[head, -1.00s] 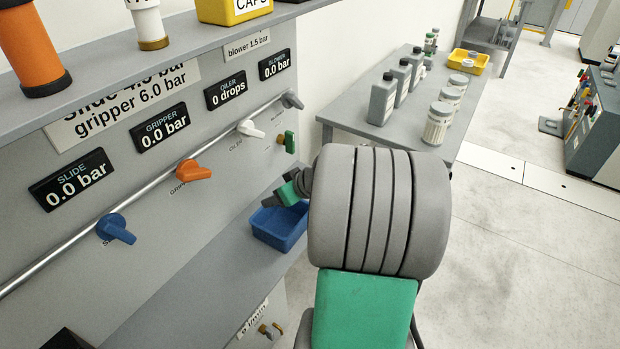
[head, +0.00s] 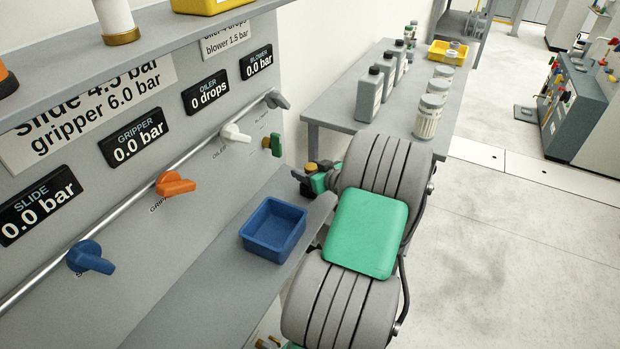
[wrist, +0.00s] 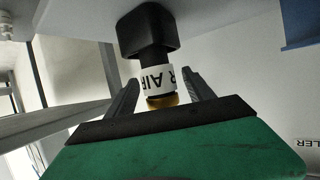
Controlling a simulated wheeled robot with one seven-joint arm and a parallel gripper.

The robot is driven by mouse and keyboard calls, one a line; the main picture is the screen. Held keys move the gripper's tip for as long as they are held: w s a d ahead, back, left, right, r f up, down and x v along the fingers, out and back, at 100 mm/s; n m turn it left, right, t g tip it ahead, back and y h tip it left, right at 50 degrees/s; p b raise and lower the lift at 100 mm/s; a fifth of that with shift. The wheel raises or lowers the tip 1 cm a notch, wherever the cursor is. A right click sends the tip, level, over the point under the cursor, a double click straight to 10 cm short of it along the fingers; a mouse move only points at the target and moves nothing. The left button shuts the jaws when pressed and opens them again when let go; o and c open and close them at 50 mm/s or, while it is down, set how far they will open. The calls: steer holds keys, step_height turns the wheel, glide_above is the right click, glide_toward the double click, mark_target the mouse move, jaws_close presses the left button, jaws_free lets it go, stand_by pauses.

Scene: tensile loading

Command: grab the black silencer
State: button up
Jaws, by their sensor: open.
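In the wrist view a black block-shaped part (wrist: 150,32) with a dark neck sits above a white band with upside-down lettering (wrist: 158,79) and a brass end (wrist: 162,101). It may be the black silencer; I cannot be sure. My gripper (wrist: 160,77) is open, with one dark finger on each side of the banded section; contact cannot be told. In the head view my gripper (head: 304,178) is small and partly hidden by my arm, beyond the blue tray near the panel's far end. No black silencer is clearly identifiable there.
An empty blue tray (head: 273,231) stands on the grey ledge (head: 200,290) below the panel. Blue, orange (head: 175,184) and white handles stick out of the panel. A grey table (head: 395,127) with bottles and jars stands behind my arm. Open floor lies to the right.

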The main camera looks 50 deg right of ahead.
steer(key=shift+w+d+f, duration=0.1)
steer(key=shift+w+f, duration=0.2)
steer(key=shift+w, duration=0.35)
jaws_close()
